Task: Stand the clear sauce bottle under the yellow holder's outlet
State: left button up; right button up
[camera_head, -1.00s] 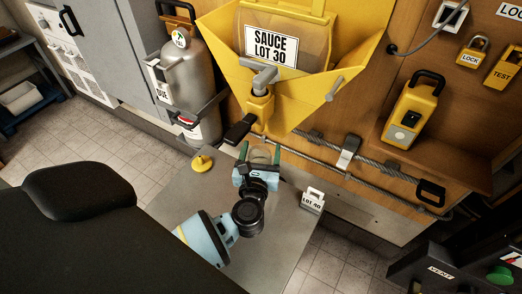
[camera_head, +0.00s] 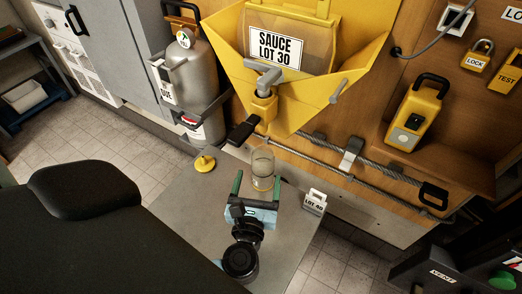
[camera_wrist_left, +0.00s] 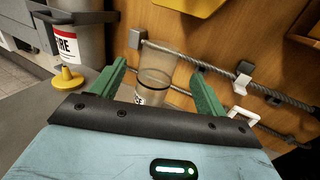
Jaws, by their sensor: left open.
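The clear sauce bottle (camera_head: 263,168) stands upright on the grey table near its back edge, below the yellow holder (camera_head: 318,92) labelled "SAUCE LOT 30". The holder's outlet (camera_head: 263,108) is above the bottle in the head view; I cannot tell whether they line up exactly. In the left wrist view the bottle (camera_wrist_left: 154,75) shows beyond and between the green fingers. My left gripper (camera_head: 257,188) is open, in front of the bottle and apart from it. My right gripper is not in view.
A yellow knob-like piece (camera_head: 204,163) sits on the table (camera_head: 190,205) left of the bottle. A black-handled lever (camera_head: 243,131) juts out near the outlet. A grey cylinder (camera_head: 192,75) stands behind left.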

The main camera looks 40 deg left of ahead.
pick_arm(q)
jog(key=shift+v, duration=1.05)
